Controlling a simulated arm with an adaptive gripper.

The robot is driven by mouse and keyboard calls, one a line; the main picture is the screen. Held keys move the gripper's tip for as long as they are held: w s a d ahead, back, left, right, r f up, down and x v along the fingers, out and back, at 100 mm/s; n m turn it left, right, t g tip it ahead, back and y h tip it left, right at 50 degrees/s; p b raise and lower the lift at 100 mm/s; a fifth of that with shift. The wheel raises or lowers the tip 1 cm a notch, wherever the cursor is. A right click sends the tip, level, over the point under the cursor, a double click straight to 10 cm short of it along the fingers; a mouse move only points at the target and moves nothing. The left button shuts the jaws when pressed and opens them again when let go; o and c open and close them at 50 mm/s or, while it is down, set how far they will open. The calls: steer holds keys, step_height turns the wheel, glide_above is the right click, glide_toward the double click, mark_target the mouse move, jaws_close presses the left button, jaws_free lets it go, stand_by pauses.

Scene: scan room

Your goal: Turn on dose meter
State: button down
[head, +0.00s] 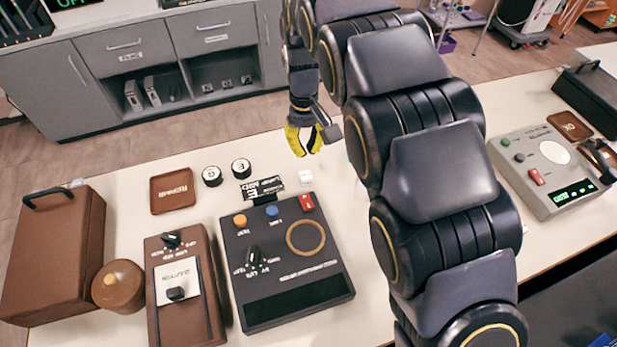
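A black meter box (262,240) lies on the table at lower middle. It has an orange button (240,220), a blue button (272,211), a red switch (307,202), a rotary knob (254,257), a round tan ring and a dark, unlit display (298,301). A grey meter box (518,162) at the right has a red switch (537,176) and a lit green display (574,193). The labels are too small to tell which is the dose meter. My gripper (306,150), with yellow fingers apart and empty, hangs above the table beyond the black box, touching neither meter.
A brown box with a lever (180,324), a round brown pot (119,287) and a brown case (60,262) stand at left. A REPAIR tray (172,191), two round weights (212,176) and small labelled blocks lie behind. My arm hides the table's middle.

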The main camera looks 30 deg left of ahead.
mark_target(310, 204)
steer(key=shift+s+d+r+g, duration=0.1)
steer(key=shift+s+d+g, duration=0.05)
steer(key=shift+s+g, duration=0.15)
steer(key=f, duration=0.4)
steer(key=s+d+f, duration=0.1)
steer(key=f, duration=0.9)
steer(key=shift+s+d, duration=0.15)
steer(key=shift+d, duration=0.05)
steer(key=shift+s, duration=0.1)
